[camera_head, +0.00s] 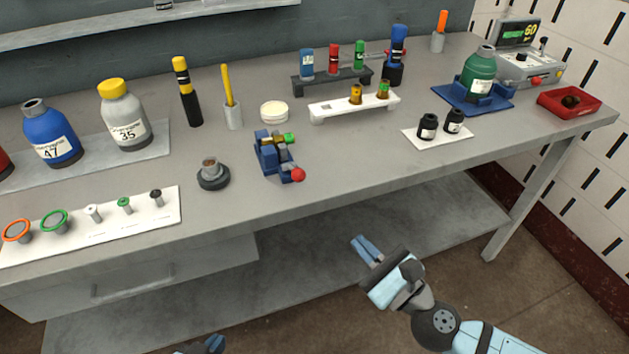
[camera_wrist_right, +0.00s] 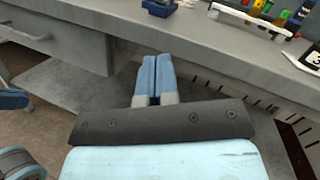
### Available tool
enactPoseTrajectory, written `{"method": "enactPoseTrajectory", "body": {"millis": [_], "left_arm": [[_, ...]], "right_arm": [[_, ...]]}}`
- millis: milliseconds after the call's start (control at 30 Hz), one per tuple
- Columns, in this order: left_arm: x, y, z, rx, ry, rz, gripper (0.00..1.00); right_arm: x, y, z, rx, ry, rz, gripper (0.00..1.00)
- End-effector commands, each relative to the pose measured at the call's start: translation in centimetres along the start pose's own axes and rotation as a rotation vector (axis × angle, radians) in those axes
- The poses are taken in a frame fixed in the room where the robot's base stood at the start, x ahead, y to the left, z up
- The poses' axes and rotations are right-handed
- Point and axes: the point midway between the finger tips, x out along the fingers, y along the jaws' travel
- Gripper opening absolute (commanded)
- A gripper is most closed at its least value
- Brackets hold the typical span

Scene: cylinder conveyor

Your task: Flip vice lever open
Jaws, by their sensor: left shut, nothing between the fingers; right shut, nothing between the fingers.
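A small blue vice (camera_head: 268,160) stands on the grey bench, near its front edge. Its lever ends in a red ball (camera_head: 298,174) that points toward the front right. A green-tipped part (camera_head: 289,138) shows at the vice's top. The vice also shows at the top of the right wrist view (camera_wrist_right: 160,7), partly cut off. My right gripper (camera_head: 366,248) is shut and empty, below and in front of the bench edge, apart from the vice. Its closed blue fingers show in the right wrist view (camera_wrist_right: 155,80). My left gripper (camera_head: 207,345) barely shows at the bottom edge.
A round grey holder (camera_head: 213,177) stands left of the vice. A white rack (camera_head: 340,109) is behind it, and a white pad (camera_head: 416,138) with two black bottles lies to the right. The bench front between vice and pad is clear. A lower shelf (camera_head: 300,278) lies under the bench.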

Motion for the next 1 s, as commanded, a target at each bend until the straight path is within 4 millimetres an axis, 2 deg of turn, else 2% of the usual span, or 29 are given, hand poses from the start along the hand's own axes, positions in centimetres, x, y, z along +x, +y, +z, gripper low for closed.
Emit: {"method": "enactPoseTrajectory", "body": {"millis": [267,433,567,900,1000], "left_arm": [[0.0,0.0,0.0,0.0,0.0,0.0,0.0],[-0.1,0.0,-0.1,0.0,-0.002,0.0,0.0],[-0.2,0.0,-0.3,-0.001,-0.006,-0.002,0.0],[-0.4,-0.1,-0.6,-0.006,-0.009,-0.002,0.0],[-0.7,-0.1,-0.9,-0.01,-0.014,-0.001,0.0]], "right_arm": [[0.0,0.0,-0.1,0.0,0.0,0.0,0.0],[1.1,0.0,0.1,0.0,-0.002,-0.001,0.0],[3.3,-0.1,0.2,0.0,-0.004,-0.001,0.0],[10.5,0.0,0.1,0.002,-0.003,-0.001,0.0],[11.5,-0.1,1.6,0.003,-0.003,0.001,0.0]]}}
